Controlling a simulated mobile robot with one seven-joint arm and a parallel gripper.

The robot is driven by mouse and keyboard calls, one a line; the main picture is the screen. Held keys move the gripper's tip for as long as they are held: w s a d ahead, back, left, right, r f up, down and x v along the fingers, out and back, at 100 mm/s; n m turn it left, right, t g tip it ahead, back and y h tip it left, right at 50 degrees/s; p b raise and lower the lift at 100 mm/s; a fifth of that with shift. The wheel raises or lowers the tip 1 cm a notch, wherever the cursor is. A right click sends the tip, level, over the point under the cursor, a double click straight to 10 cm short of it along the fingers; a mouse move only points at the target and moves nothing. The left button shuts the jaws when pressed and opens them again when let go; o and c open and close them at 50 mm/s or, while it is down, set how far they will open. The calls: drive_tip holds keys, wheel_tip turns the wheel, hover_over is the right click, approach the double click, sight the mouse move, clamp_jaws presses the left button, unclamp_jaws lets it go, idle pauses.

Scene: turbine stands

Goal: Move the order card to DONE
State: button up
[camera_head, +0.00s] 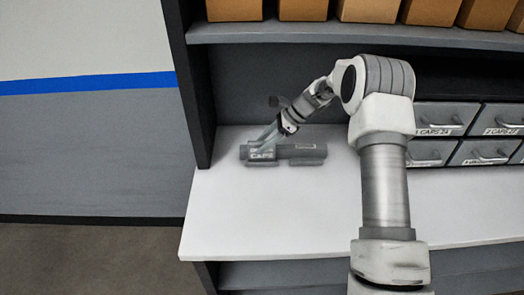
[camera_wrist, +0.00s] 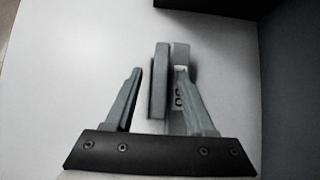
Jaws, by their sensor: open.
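A low grey holder (camera_head: 310,153) lies on the white worktop near its left end, with a small, unreadable label on its right part. A pale card marked CAPS (camera_head: 262,155) shows at its left part; it looks like the order card. My gripper (camera_head: 263,143) is at this left part, fingers pointing down. In the wrist view my gripper (camera_wrist: 159,72) is open, and a thin grey upright piece (camera_wrist: 159,85) stands between the fingers, nearer the right one. The right finger partly hides a label behind it. I cannot tell whether either finger touches anything.
Grey drawers (camera_head: 440,118) with CAPS labels stand at the right under a shelf (camera_head: 350,35). Cardboard boxes (camera_head: 303,9) line that shelf. A dark upright panel (camera_head: 190,90) bounds the worktop (camera_head: 260,215) at the left. The front of the worktop is clear.

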idle(0.8)
clamp_jaws()
idle(1.2)
